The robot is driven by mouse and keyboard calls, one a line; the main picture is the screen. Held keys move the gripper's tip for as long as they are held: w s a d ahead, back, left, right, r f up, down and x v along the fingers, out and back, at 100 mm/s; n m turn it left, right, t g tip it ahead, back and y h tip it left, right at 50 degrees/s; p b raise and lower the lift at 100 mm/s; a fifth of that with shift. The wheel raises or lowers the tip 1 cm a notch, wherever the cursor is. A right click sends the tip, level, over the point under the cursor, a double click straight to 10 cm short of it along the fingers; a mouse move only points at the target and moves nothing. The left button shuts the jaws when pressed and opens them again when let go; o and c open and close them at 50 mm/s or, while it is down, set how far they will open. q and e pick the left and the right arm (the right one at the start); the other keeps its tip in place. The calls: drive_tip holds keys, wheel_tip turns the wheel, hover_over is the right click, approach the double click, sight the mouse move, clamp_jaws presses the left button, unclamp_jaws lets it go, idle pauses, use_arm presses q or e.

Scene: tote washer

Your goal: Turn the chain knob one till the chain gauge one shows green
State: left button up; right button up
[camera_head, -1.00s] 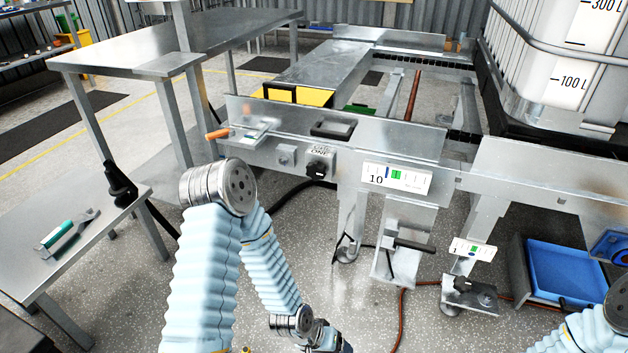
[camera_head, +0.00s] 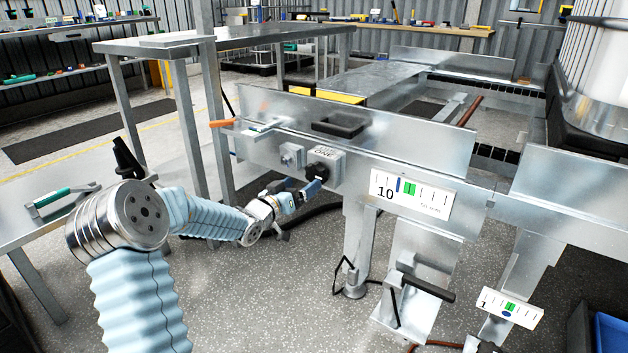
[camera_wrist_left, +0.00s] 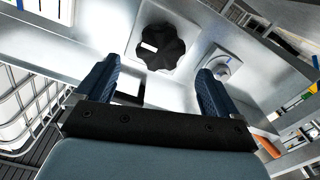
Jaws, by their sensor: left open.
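The black lobed knob (camera_head: 321,165) sits on the front rail under a small label ending in "ONE". In the left wrist view the knob (camera_wrist_left: 160,48) lies ahead, between the fingertips. My left gripper (camera_head: 309,187) is just below and in front of it, open, fingers apart on both sides; I cannot tell whether they touch it. The white gauge (camera_head: 430,204) marked 10 is right of the knob. Its blue pointer stands just left of the green band. A second gauge (camera_head: 510,307) marked 1 is lower right; its blue mark lies below its green band. My right gripper is out of view.
A small round fitting (camera_head: 291,156) sits left of the knob; it also shows right of the knob in the wrist view (camera_wrist_left: 217,65). An orange handle (camera_head: 222,123) sticks out at the rail's left end. A black lever (camera_head: 428,288) juts out below the gauge. A steel table (camera_head: 150,46) stands behind.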

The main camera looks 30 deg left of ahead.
sight(313, 176)
use_arm(q)
drive_tip(key=w, duration=0.7)
drive_tip(key=shift+w+d+f+b, duration=0.1)
drive_tip(key=shift+d+b, duration=0.15)
drive_tip(key=shift+b, duration=0.05)
drive_tip(key=c, duration=1)
